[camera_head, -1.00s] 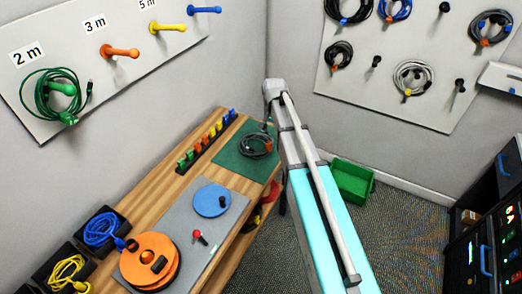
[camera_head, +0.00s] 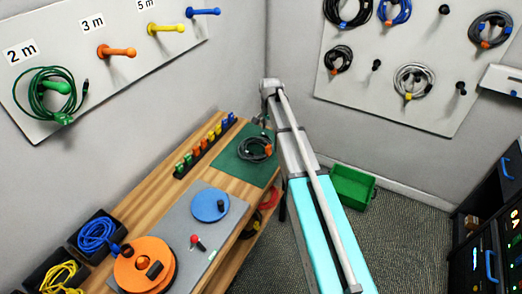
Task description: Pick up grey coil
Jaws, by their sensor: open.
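A dark grey coil (camera_head: 256,149) with an orange connector lies on the green mat (camera_head: 231,163) at the far end of the wooden bench. My gripper (camera_head: 262,122) is small and dark in the view. It hangs from the end of my arm just above and behind the coil, close to it, with nothing visible in it. It is open; its fingertips are hard to make out. A lighter grey coil (camera_head: 413,80) with a yellow connector hangs on the right wall board.
A row of coloured clips (camera_head: 206,144) stands left of the mat. The orange reel (camera_head: 143,267), blue disc (camera_head: 207,205) and red-topped lever (camera_head: 196,240) are nearer on the bench. A green bin (camera_head: 352,187) stands on the floor right of my arm.

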